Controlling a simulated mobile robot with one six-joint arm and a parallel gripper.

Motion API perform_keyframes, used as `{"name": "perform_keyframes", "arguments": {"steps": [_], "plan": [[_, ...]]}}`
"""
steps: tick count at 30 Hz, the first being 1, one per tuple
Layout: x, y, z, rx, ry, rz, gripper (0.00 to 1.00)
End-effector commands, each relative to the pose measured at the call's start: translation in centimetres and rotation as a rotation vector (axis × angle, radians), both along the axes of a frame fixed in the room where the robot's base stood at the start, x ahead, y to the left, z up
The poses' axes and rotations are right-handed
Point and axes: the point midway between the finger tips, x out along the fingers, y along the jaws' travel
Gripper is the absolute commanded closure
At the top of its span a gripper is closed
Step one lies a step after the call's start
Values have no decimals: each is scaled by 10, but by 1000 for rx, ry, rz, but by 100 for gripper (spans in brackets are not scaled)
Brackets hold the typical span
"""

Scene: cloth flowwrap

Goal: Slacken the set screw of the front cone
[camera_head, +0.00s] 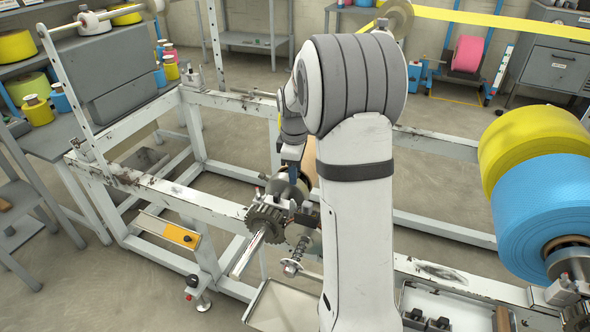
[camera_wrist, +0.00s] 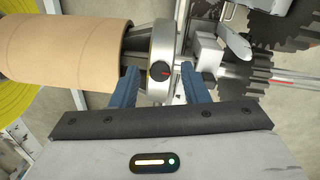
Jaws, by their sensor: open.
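In the wrist view, a black round knob with a red mark (camera_wrist: 160,72), which looks like the set screw, sits on the metal ring of a cone (camera_wrist: 161,42). The cone meets the end of a brown cardboard core (camera_wrist: 70,47). My gripper (camera_wrist: 161,80) is open, with one blue finger on each side of the knob. I see a gap between the knob and each finger. In the head view my gripper (camera_head: 291,170) points down over the grey disc of the cone; my arm hides most of the core, and I cannot make out the knob there.
A toothed gear (camera_head: 265,221) and a shaft (camera_head: 248,252) lie close beside the cone; the gear (camera_wrist: 245,75) also shows at right in the wrist view. White frame rails (camera_head: 170,190) run around. Yellow (camera_head: 535,145) and blue (camera_head: 545,205) rolls stand at right.

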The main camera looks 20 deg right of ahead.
Motion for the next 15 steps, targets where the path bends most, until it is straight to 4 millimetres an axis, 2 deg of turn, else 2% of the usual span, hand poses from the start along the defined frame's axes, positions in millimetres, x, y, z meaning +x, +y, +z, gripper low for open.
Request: {"name": "perform_keyframes", "arguments": {"steps": [9, 15], "plan": [[-2, 2, 54, -1, -4, 1, 59], [-3, 3, 73, 0, -1, 1, 59]]}}
